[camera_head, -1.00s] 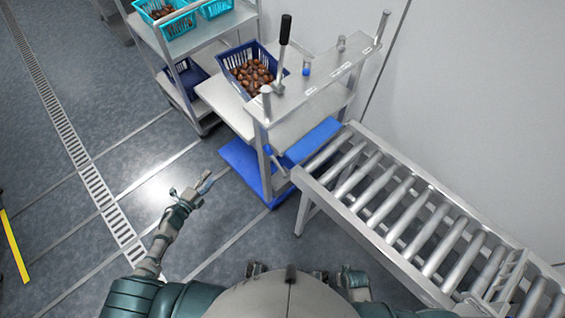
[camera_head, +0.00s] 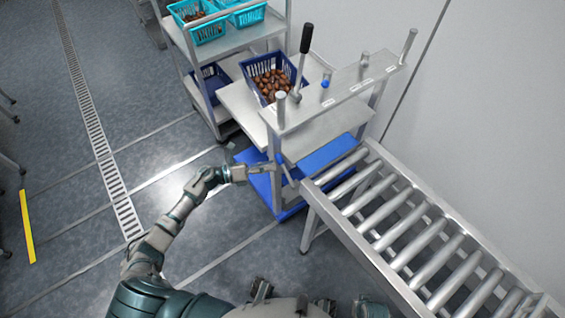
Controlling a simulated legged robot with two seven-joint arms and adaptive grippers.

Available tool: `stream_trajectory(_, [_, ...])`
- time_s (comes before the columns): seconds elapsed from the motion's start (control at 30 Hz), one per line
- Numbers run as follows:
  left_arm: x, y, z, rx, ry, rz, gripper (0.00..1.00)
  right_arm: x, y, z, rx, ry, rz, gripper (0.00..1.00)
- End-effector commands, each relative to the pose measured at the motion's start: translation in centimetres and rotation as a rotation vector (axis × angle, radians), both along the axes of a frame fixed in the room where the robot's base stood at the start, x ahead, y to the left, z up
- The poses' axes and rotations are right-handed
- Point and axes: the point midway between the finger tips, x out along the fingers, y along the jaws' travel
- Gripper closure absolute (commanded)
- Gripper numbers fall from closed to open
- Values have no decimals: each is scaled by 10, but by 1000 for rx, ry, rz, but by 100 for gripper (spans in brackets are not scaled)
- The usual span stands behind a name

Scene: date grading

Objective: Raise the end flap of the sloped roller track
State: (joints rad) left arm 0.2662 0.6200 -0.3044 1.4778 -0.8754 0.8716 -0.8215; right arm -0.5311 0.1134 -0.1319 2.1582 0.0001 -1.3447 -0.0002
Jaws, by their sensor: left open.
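The sloped roller track (camera_head: 368,258) runs from the middle of the view to the lower right, with metal rollers between two side rails. At its upper end a small grey bar with a blue tip (camera_head: 280,158) stands beside the lifting stand; I cannot tell whether it belongs to the end flap. The flap itself is not clearly made out. My left gripper (camera_head: 266,168) is open and empty, reaching in from the left. Its fingertips are close to the bar in the picture; I cannot tell whether they touch. My right gripper is not in view.
A metal stand (camera_head: 343,92) with a black-handled lever (camera_head: 306,40) is at the track's upper end. A dark blue crate of dates (camera_head: 251,68) sits behind it. A shelf cart (camera_head: 232,44) holds turquoise crates.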

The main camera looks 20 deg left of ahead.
Motion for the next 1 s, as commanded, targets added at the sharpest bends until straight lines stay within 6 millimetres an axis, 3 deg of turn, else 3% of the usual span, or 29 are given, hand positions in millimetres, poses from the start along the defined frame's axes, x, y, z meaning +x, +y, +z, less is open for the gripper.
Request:
stream_trajectory(0.23, [22,-31,-1,-11,2,2,49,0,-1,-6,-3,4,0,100])
stream_trajectory(0.67, [28,-46,-1,-4,2,2,49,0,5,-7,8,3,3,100])
stream_trajectory(0.9, [28,-46,-1,-4,2,2,100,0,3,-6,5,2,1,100])
stream_trajectory(1.0, [27,-44,-2,-7,3,0,100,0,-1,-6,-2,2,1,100])
